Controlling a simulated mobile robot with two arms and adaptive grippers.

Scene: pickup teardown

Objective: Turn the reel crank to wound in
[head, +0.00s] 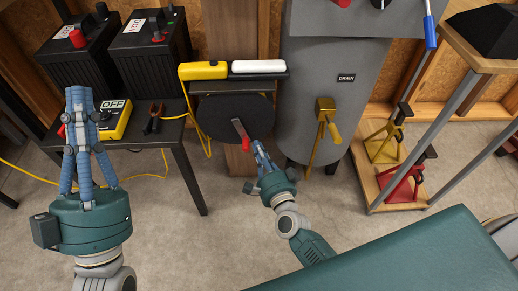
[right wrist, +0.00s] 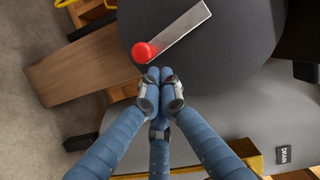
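The reel (head: 222,117) is a dark disc on a wooden post. Its silver crank arm (head: 238,126) ends in a red knob (head: 246,142), low and right of the disc's middle. The crank arm (right wrist: 182,28) and red knob (right wrist: 144,52) also show in the right wrist view. My right gripper (head: 258,148) is close to the knob; in the wrist view its fingertips (right wrist: 160,78) are drawn together just short of the knob, with nothing seen between them. My left gripper (head: 80,95) points up at the left, away from the reel; its finger gap is unclear.
A grey tank (head: 330,120) with a brass drain valve (head: 325,110) stands right of the reel. A black table (head: 150,138) holds a yellow OFF box (head: 115,118) at left. A yellow hose hangs beside the reel. A green surface (head: 400,260) fills the lower right.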

